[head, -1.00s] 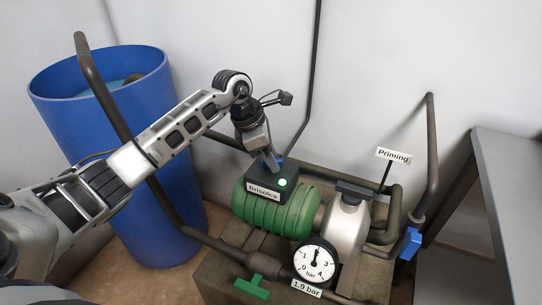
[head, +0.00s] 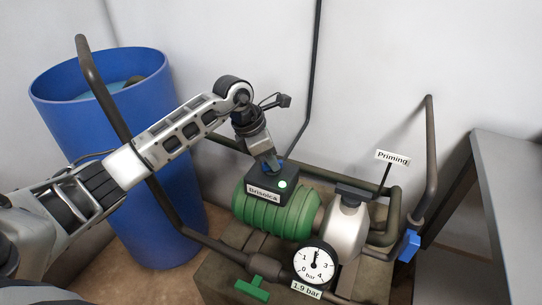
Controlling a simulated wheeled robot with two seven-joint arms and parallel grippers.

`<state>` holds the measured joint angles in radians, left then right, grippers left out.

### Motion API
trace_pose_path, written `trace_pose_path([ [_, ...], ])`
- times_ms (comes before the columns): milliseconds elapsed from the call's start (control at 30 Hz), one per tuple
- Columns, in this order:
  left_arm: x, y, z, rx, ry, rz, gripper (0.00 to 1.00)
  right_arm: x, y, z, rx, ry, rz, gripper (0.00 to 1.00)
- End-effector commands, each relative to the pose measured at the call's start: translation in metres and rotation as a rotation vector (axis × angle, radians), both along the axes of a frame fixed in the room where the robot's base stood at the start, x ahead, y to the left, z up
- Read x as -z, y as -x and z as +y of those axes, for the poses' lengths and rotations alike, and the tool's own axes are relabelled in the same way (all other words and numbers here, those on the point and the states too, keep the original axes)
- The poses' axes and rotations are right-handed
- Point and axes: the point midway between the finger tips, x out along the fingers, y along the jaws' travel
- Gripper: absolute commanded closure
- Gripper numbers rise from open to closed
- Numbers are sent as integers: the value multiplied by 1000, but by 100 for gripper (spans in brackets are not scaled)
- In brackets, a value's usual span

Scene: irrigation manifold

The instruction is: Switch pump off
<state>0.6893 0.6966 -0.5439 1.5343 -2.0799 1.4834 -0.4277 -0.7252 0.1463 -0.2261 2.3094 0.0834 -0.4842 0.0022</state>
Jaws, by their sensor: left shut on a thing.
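The pump (head: 280,212) has a ribbed green motor body and a silver-white head, and stands on a block. On its top sits a black switch box (head: 262,188) with a label and a lit green lamp (head: 282,184). My left gripper (head: 272,168) points down at the top of the box, shut on a small blue part that looks like the switch knob (head: 279,165); the fingers mostly hide it. A round gauge (head: 315,260) in front is labelled 1.9 bar. My right gripper is not in view.
A blue barrel (head: 165,215) with a dark pipe stands at the left. A green valve handle (head: 252,287) is at the front, a blue one (head: 410,243) at the right, near the Priming sign (head: 393,157). A grey bench (head: 510,180) stands far right.

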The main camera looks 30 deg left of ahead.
Motion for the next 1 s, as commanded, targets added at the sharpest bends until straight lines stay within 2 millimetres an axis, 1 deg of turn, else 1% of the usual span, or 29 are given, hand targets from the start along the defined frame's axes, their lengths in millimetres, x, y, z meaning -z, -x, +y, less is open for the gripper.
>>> trace_pose_path([
  [33, -2, 0, 0, -34, -1, 0, 100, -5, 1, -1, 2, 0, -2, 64],
  [167, -2, 1, 0, -147, -2, -1, 100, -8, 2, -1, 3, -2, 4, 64],
  [433, -2, 1, -2, -402, 0, -3, 100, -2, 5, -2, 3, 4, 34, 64],
  [700, -1, 1, -2, -647, -1, -3, 100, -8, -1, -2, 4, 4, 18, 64],
  [1000, -1, 0, -3, -853, 0, -3, 100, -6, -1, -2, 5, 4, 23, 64],
])
